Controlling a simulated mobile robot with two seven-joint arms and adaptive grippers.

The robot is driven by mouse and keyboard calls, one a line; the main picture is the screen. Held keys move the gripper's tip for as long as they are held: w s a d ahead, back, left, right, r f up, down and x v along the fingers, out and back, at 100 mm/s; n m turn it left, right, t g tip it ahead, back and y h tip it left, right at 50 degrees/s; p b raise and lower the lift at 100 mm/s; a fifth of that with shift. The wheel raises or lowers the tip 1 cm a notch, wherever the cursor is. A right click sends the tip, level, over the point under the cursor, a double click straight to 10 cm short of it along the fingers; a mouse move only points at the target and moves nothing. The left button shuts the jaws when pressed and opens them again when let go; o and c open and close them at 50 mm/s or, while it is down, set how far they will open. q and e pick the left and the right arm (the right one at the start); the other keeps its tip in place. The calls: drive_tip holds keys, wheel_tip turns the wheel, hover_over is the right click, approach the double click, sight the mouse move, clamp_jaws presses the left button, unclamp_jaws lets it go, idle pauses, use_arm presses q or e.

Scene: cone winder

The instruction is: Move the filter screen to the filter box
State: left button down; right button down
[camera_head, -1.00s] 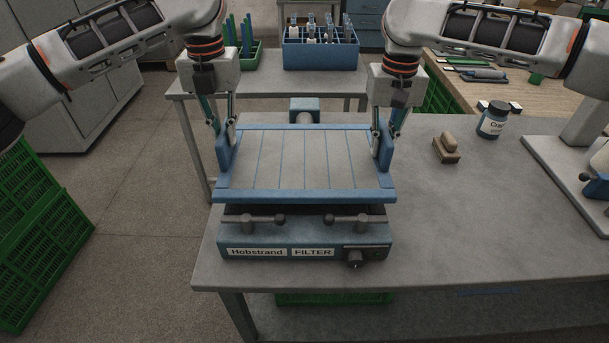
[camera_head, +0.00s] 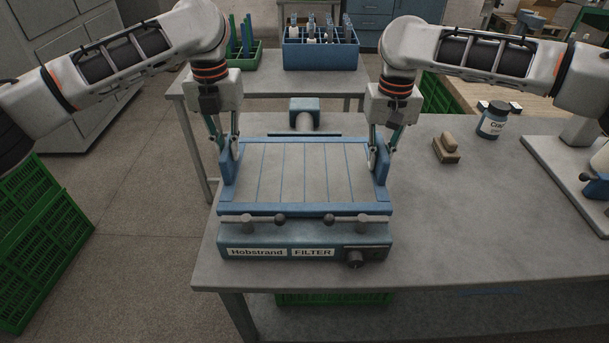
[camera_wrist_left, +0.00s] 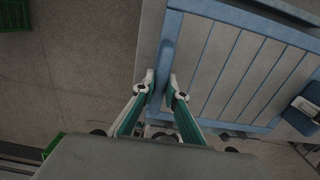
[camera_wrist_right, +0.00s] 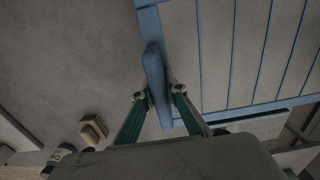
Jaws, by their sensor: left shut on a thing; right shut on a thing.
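The filter screen (camera_head: 305,172) is a grey panel with a blue frame and blue ribs. It lies over the top of the filter box (camera_head: 240,240), a blue-grey unit labelled "Hobstrand FILTER". I cannot tell whether it is fully seated. My left gripper (camera_head: 228,160) is shut on the screen's left blue handle, which shows between its fingers in the left wrist view (camera_wrist_left: 162,85). My right gripper (camera_head: 378,158) is shut on the right blue handle, seen between its fingers in the right wrist view (camera_wrist_right: 157,85). The screen's underside is hidden.
The grey tabletop (camera_head: 460,220) is clear at front right.

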use_arm(q)
drive_tip(key=c, duration=2.4)
unclamp_jaws()
drive_tip(key=shift+w+a+f, duration=0.1)
drive_tip(key=shift+a+f, duration=0.1)
drive_tip(key=shift+c, duration=0.2)
use_arm(e)
drive_tip(key=c, duration=2.4)
unclamp_jaws()
drive_tip(key=shift+w+d+f, duration=0.1)
drive_tip(key=shift+d+f, duration=0.15)
drive_tip(key=shift+c, duration=0.2)
use_arm(q)
drive_tip(key=o, duration=0.4)
use_arm(e)
drive_tip(key=o, duration=0.4)
use_arm(q)
drive_tip(key=shift+d+r, duration=0.1)
use_arm(e)
drive_tip(key=shift+a+r, duration=0.1)
drive_tip(key=shift+a, duration=0.1)
drive_tip(key=shift+r, duration=0.55)
use_arm(q)
wheel_tip(320, 180, up, 12)
use_arm(e)
wheel_tip(320, 180, up, 11)
drive_tip(key=shift+f, duration=0.1)
